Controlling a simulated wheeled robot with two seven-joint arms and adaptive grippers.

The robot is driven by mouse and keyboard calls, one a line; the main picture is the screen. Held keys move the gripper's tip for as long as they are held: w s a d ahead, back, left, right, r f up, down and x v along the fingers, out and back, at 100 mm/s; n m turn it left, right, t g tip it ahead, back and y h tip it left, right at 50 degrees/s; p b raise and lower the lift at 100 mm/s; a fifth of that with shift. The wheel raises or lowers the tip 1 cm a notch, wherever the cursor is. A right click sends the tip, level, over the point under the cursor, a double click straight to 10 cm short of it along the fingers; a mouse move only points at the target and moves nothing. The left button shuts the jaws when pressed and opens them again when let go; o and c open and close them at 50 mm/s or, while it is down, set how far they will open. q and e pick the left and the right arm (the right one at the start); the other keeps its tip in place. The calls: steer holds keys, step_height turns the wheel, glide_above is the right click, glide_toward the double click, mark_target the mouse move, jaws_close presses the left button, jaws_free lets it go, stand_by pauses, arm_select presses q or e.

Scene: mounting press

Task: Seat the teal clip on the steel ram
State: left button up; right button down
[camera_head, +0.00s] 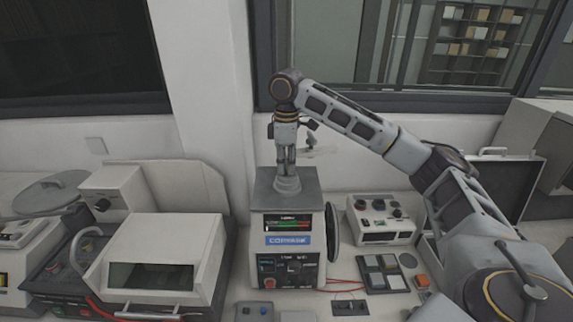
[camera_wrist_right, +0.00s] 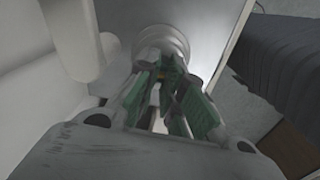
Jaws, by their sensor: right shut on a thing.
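The steel ram (camera_head: 287,184) is a stepped grey column on top of the white press (camera_head: 288,235). It also shows in the right wrist view as a ringed, pale cylinder (camera_wrist_right: 163,41). My right gripper (camera_head: 286,163) points down directly above the ram, its fingertips close to the ram's top. In the right wrist view the gripper (camera_wrist_right: 164,80) is shut on the teal clip (camera_wrist_right: 172,76), seen as green between the fingers at the ram. The fingers hide most of the clip, and I cannot tell whether it touches the ram. My left gripper is out of view.
A white machine with a dark window (camera_head: 165,250) stands left of the press. A dark round wheel (camera_head: 332,235) is on the press's right side. A control box (camera_head: 381,220), a tray of square pads (camera_head: 381,273) and an open case (camera_head: 490,190) are farther right.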

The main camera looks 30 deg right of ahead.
stand_by(0.4)
steer(key=c, duration=1.1)
jaws_free()
steer(key=shift+o, duration=0.2)
steer(key=shift+r, duration=0.15)
steer(key=shift+r, duration=3.35)
steer(key=shift+s+f, duration=0.1)
